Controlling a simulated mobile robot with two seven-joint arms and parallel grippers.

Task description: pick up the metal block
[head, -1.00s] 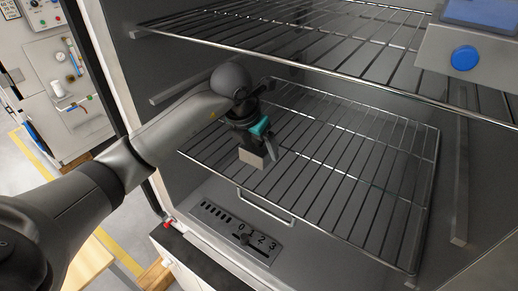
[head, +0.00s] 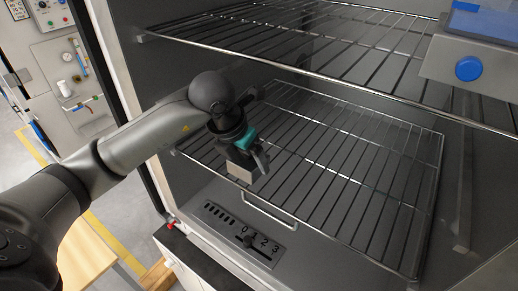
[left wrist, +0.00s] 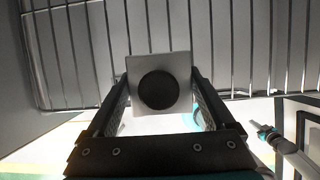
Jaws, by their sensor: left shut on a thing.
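The metal block (head: 240,172) is a small pale grey block. My left gripper (head: 250,163) is shut on it and holds it at the front left part of the lower wire rack, inside the chamber. In the left wrist view the block (left wrist: 148,115) shows a square face with a dark round spot, between the two fingers of my left gripper (left wrist: 158,98). Whether the block touches the rack cannot be told. My right gripper is not in view.
The lower wire rack (head: 350,170) is otherwise bare. An upper wire rack (head: 330,50) spans above it, with a blue-buttoned grey device (head: 490,68) at the upper right. A control panel (head: 240,232) with numbers lies below the rack. The chamber's left wall edge is close to my left arm.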

